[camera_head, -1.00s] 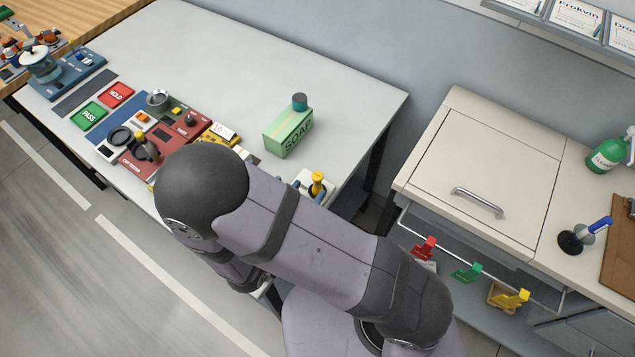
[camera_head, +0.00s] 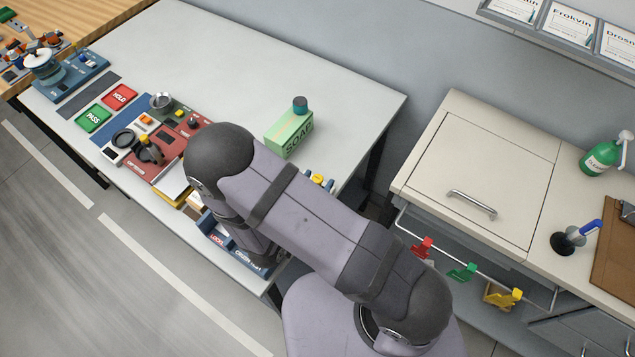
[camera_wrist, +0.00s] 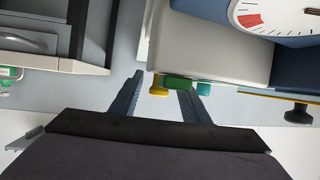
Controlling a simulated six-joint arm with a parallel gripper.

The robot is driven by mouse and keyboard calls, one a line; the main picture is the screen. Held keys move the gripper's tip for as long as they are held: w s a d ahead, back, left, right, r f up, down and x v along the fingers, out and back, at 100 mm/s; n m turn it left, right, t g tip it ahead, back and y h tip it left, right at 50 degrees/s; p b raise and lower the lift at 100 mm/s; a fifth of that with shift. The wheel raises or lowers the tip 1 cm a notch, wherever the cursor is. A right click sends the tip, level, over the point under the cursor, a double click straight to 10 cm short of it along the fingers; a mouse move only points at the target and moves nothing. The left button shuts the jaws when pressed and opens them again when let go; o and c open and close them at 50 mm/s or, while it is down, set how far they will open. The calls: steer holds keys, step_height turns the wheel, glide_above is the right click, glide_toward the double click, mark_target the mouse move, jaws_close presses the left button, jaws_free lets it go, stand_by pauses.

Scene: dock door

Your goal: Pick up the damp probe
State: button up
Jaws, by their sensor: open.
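I cannot pick out the damp probe for certain in either view. My gripper (camera_wrist: 161,84) is open, its two dark fingers apart at the centre of the wrist view. Beyond the fingertips are a yellow knob (camera_wrist: 158,87), a green block (camera_wrist: 178,83) and a teal piece (camera_wrist: 204,89), by the edge of a pale grey body. I cannot tell whether these belong to the probe. A white dial (camera_wrist: 275,14) with a red segment shows at upper right there. In the head view my arm hides the gripper and part of the table's near right end.
The grey table (camera_head: 225,65) has free room at its back. A green soap box (camera_head: 289,133) stands near its right end. A red tray (camera_head: 172,145) with several items and a blue labelled tray (camera_head: 218,232) lie along the front. A pale cabinet (camera_head: 485,165) stands to the right.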

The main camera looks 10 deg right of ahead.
steer(key=shift+w+d+f, duration=0.25)
steer(key=shift+w+d, duration=0.05)
steer(key=shift+w, duration=0.1)
steer(key=shift+c, duration=0.7)
jaws_close()
steer(key=shift+r, duration=0.25)
steer(key=shift+r+b, duration=0.75)
steer(key=shift+r, duration=4.05)
